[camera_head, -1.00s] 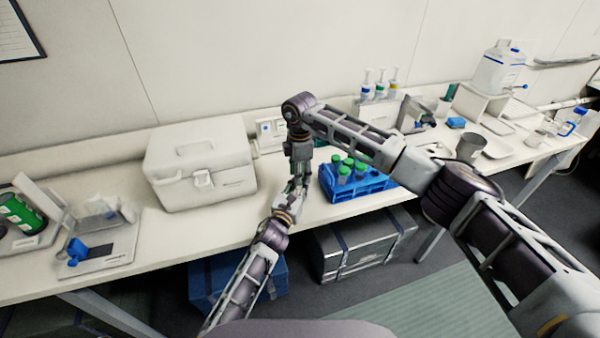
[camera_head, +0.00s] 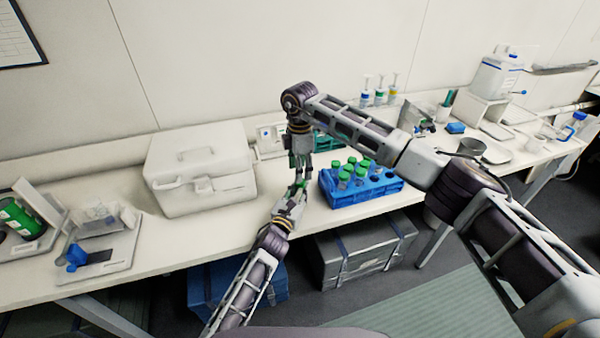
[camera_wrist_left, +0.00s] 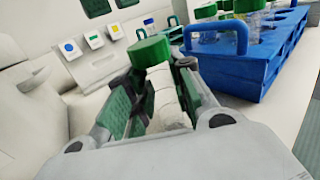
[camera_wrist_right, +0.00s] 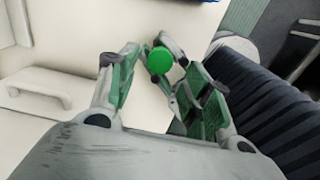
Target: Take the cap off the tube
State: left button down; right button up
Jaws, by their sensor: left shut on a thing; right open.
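A tube (camera_wrist_left: 165,95) with a green cap (camera_wrist_left: 149,52) stands between the fingers of my left gripper (camera_wrist_left: 162,92), which is shut on its body below the cap. The cap is on the tube and also shows in the right wrist view (camera_wrist_right: 159,61). My right gripper (camera_wrist_right: 160,68) is open above the tube, with the cap between its fingertips; I cannot tell whether a finger touches it.
A blue rack (camera_head: 350,192) with several green-capped tubes stands just right of the grippers. A white lidded box (camera_head: 201,170) stands to the left. A teal rack (camera_head: 328,141) is behind. The bench's front edge (camera_head: 160,268) lies below; bare bench lies around the box.

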jog(key=shift+r, duration=0.25)
jog(key=shift+c, duration=0.2)
jog(key=shift+r, duration=1.6)
jog(key=shift+f, duration=0.15)
jog(key=shift+f, duration=3.9)
jog(key=c, duration=0.9)
jog(key=o, duration=0.9)
jog(key=shift+o, duration=0.2)
